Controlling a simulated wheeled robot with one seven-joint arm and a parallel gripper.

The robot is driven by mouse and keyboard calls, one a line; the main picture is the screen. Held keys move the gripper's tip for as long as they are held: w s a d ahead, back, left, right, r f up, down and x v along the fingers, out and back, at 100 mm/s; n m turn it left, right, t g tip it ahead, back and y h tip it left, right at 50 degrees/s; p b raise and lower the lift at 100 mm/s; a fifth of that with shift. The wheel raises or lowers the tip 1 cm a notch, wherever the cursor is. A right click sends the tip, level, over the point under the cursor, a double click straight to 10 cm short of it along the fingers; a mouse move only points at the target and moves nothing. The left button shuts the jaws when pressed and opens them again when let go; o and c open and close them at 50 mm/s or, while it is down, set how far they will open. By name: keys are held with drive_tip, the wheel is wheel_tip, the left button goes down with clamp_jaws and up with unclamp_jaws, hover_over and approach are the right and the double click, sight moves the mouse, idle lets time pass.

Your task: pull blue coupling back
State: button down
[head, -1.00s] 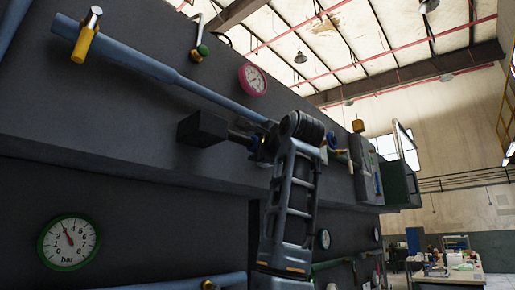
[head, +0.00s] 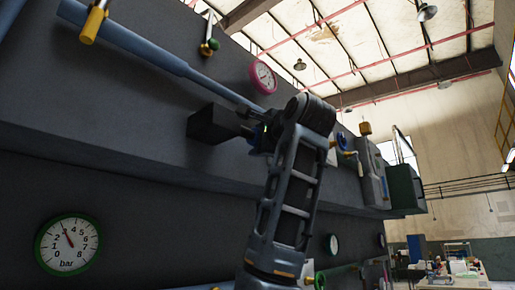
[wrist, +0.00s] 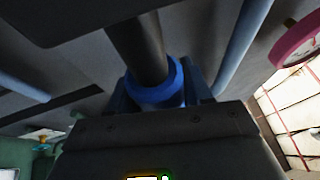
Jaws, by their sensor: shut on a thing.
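The blue coupling (wrist: 158,92) is a ring around a dark round stub in the wrist view, with a finger of my gripper (wrist: 162,92) on each side. My gripper is shut on it. The ring's lower part is hidden by the gripper body. In the head view my gripper (head: 262,136) is beside a dark block (head: 213,124) on the grey machine wall. The coupling is mostly hidden there by my wrist.
A light blue pipe (head: 150,52) runs just above my gripper. A pink-rimmed gauge (head: 263,77) and a yellow-handled valve (head: 93,24) are above. A green-rimmed gauge (head: 68,245) is lower left. A green box (head: 405,188) juts out at right.

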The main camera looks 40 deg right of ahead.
drive_tip(key=shift+a+f, duration=0.1)
drive_tip(key=shift+a, duration=0.1)
drive_tip(key=c, duration=0.7)
unclamp_jaws()
drive_tip(key=shift+a, duration=0.15)
drive_tip(key=shift+o, duration=0.6)
drive_tip(key=shift+s, duration=0.1)
drive_tip(key=b+v, duration=0.2)
drive_tip(key=v, duration=0.5)
drive_tip(key=shift+s, duration=0.3)
drive_tip(key=shift+s+f, duration=0.1)
